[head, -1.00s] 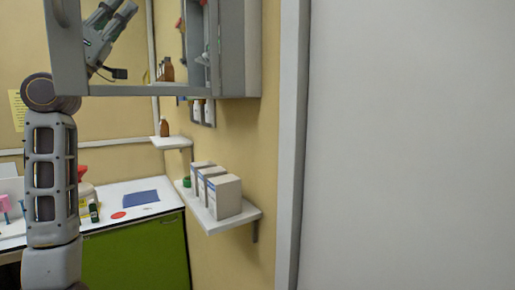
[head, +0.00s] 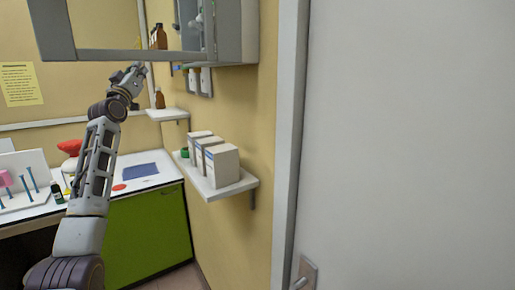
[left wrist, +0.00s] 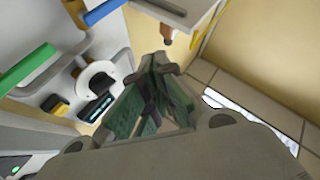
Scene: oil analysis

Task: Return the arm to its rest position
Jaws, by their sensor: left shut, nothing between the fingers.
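My left arm rises from the lower left in the head view. Its gripper (head: 136,72) is at the top of the arm, just below the lower edge of the wall cabinet, and looks small and partly blurred against the yellow wall. In the left wrist view the gripper (left wrist: 163,66) fills the middle, with its greenish finger pads leaning together and nothing seen held. My right gripper is in neither view.
The grey wall cabinet (head: 238,36) hangs close above the left gripper. White boxes (head: 222,166) stand on a wall shelf. A brown bottle (head: 160,99) stands on a small shelf nearby. A white-topped counter with a green front (head: 147,238) lies below. A grey door (head: 410,150) fills the right.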

